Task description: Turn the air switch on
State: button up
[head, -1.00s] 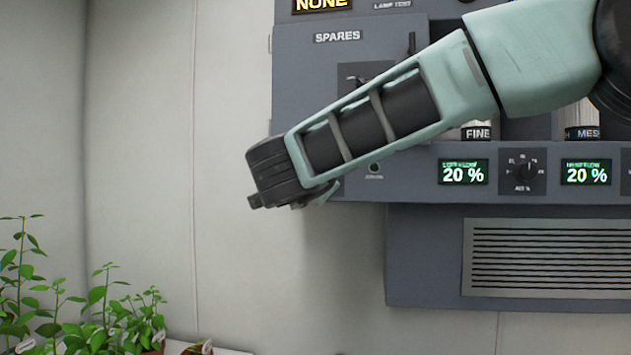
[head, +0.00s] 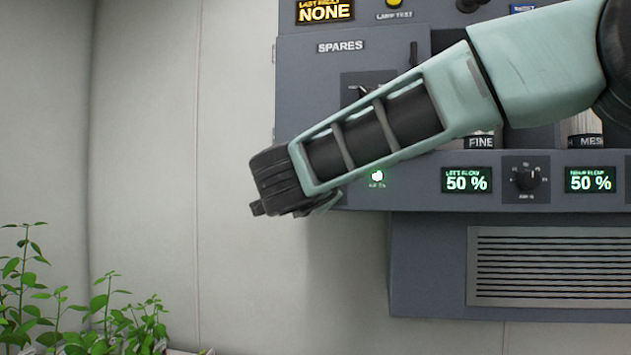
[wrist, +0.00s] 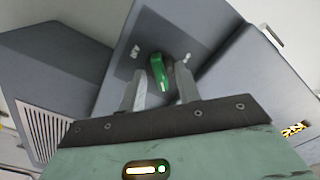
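The air switch has a green handle (wrist: 158,72) on a dark grey plate. In the wrist view the handle stands between the two fingers of my gripper (wrist: 160,88). The fingers are apart, with a visible gap on each side of the handle near its lower end. In the head view my arm hides the handle and the fingertips; only part of a dark switch plate (head: 350,83) shows above the arm.
Two displays, left (head: 466,180) and right (head: 590,180), read 50 %. A black dial (head: 526,177) sits between them. A vent grille (head: 550,267) is below. Green plants (head: 100,315) stand at lower left. The pale wall (head: 240,270) left of the cabinet is clear.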

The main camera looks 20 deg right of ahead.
jog(key=b+v, duration=0.4)
jog(key=v, duration=1.3)
jog(key=shift+s, duration=0.15)
jog(key=shift+a, duration=0.1)
jog(key=w+a+f+n+t+y, duration=0.25)
jog(key=a+f+n+y, duration=0.45)
jog(key=a+n+y, duration=0.5)
jog(key=s+a+f+n+g+y, duration=0.1)
jog(key=s+f+n+g+y, duration=0.25)
jog(key=f, duration=0.35)
jog(key=s+a+f+n+g+y, duration=0.1)
jog(key=s+f+n+g+y, duration=0.1)
jog(key=f+n+g, duration=0.3)
jog(key=s+d+f+n+g+h, duration=0.2)
jog(key=s+d+f+g+h, duration=0.6)
jog(key=s+d+f, duration=0.9)
notch_tip(320, 180, down, 3)
jog(key=shift+s+f+g, duration=0.25)
jog(key=shift+s+g, duration=0.05)
jog(key=shift+g, duration=0.6)
